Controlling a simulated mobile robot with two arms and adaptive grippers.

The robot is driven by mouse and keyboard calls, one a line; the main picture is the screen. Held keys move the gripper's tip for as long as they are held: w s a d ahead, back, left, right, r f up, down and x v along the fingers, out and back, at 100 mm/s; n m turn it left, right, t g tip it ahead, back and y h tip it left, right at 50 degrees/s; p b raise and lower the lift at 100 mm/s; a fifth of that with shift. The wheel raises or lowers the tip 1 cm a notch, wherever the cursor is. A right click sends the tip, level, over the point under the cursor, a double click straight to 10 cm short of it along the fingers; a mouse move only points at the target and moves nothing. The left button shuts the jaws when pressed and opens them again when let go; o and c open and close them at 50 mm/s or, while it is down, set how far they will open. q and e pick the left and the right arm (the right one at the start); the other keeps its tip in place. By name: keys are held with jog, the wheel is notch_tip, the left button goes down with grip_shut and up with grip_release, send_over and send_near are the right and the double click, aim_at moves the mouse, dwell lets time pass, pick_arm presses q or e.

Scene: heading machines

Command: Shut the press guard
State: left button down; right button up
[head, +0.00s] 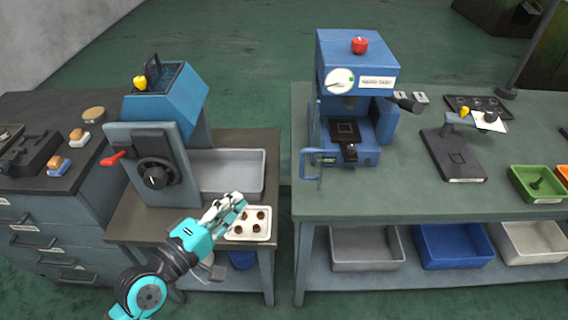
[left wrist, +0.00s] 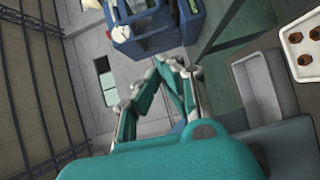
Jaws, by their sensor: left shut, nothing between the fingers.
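The blue press (head: 357,68) stands on the right-hand green bench, with a dial and a red knob on top. Its guard (head: 311,163), a clear panel with a blue handle-like frame, stands swung out at the press's left front. The dark die area (head: 346,132) shows uncovered. My left gripper (head: 241,204) is shut and empty, left of and lower in the picture than the guard, apart from it, over the white parts tray. Its fingers (left wrist: 170,62) show in the left wrist view, with a blue machine body (left wrist: 160,32) beyond. My right gripper is out of view.
A white tray (head: 233,233) with several brown parts lies below my left gripper. A grey bin (head: 252,172) and a blue machine (head: 180,95) with a red lever stand left. A gap separates the benches. A black stand (head: 452,158) sits right of the press.

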pick_arm(q)
jog(key=w+d+r+p, duration=0.1)
jog(key=w+d+p, duration=0.3)
jog(key=w+d, duration=0.4)
jog(key=shift+w+d+r, duration=0.2)
jog(key=shift+d+r, duration=0.15)
jog(key=shift+d, duration=0.7)
